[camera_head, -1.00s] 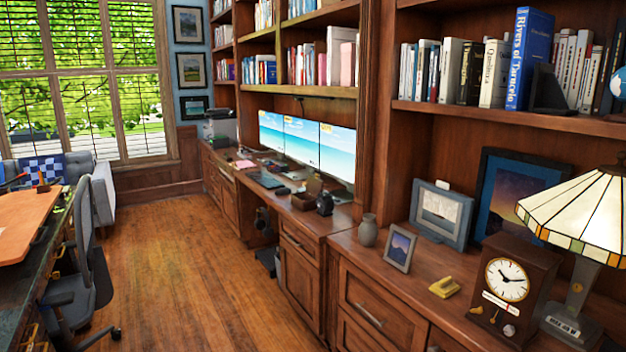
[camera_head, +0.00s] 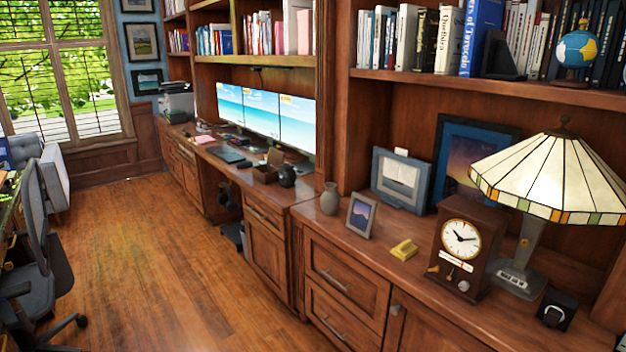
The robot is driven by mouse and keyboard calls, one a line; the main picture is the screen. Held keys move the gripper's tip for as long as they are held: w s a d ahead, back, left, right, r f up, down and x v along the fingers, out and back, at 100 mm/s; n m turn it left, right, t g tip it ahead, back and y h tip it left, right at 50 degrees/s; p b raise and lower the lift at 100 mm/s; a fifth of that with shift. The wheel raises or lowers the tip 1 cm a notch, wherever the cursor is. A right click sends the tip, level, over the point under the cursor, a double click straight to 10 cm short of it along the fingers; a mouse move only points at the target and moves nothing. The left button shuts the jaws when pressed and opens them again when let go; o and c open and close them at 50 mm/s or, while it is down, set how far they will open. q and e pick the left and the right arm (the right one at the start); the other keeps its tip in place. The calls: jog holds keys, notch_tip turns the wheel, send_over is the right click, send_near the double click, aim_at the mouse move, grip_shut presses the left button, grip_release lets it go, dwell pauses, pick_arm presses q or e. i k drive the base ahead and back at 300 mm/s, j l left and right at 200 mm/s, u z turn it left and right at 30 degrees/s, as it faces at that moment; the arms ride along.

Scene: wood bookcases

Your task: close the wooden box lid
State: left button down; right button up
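A small brown wooden box (camera_head: 265,174) stands on the desk below the monitors, in the middle of the camera_head view. A brown panel that looks like its raised lid (camera_head: 275,157) stands up at its back, so the box appears open. It is small and far off, so the exact lid angle is hard to tell. Neither of my grippers is in view.
A round black object (camera_head: 287,176) stands right of the box. Nearer on the cabinet top are a vase (camera_head: 330,199), photo frame (camera_head: 361,215), clock (camera_head: 464,245) and lamp (camera_head: 550,180). An office chair (camera_head: 38,245) stands left; the wood floor (camera_head: 160,260) between is clear.

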aim_at(276, 158)
jog(key=i+j+z, duration=0.15)
jog(key=z, duration=0.25)
jog(key=i+j+z, duration=0.55)
jog(key=z, duration=0.2)
jog(key=i+j, duration=0.2)
jog(key=j, duration=0.2)
jog(key=i+j+z, duration=0.15)
jog(key=j, duration=0.2)
jog(key=i+j, duration=0.15)
jog(key=j, duration=0.3)
jog(key=i+j+z, duration=0.1)
jog(key=j, duration=0.3)
jog(key=i+j+z, duration=0.1)
jog(key=j, duration=0.3)
jog(key=i+j, duration=0.25)
jog(key=j, duration=0.2)
jog(key=z, duration=0.05)
